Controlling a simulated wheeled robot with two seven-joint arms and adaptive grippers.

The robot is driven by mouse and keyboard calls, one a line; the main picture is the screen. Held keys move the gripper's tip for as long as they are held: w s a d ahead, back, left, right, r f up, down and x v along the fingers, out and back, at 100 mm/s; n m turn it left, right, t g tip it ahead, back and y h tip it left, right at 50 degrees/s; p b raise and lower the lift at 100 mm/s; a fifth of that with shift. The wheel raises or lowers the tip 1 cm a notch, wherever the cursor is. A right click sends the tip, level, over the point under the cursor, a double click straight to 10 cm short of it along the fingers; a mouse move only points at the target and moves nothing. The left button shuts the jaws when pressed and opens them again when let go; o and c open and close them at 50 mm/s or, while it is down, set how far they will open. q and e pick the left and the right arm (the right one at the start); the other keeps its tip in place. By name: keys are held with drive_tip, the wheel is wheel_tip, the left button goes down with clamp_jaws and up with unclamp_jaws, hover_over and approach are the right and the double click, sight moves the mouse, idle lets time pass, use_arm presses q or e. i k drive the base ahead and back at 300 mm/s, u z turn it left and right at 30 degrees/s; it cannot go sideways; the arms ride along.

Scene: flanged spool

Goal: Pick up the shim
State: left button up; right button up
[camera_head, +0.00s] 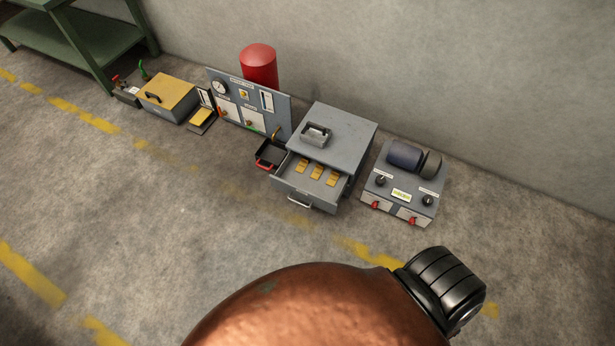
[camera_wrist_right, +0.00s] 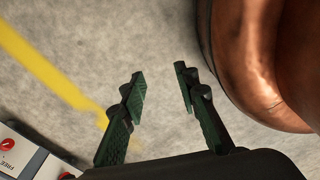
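Three small brass-coloured plates, which look like shims (camera_head: 317,171), lie in a row in the open drawer (camera_head: 298,197) of a grey cabinet in the head view. Which one the task means, I cannot tell. My right gripper (camera_wrist_right: 161,84) shows in the right wrist view, its two dark green fingers apart with nothing between them. Bare floor shows beyond the fingers, and no shim is in that view. My left gripper is not in view.
A grey block with a handle (camera_head: 316,133) sits on the cabinet (camera_head: 345,125). A control box (camera_head: 404,190) stands right; a gauge panel (camera_head: 250,104), black tray (camera_head: 270,153) and yellow-lidded box (camera_head: 167,98) stand left. A large copper-coloured shape fills the lower foreground.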

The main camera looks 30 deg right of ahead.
sight(319, 168)
drive_tip(key=k, duration=0.6)
drive_tip(key=z, duration=1.05)
drive_tip(key=i, duration=0.45)
drive_tip(key=u, duration=0.05)
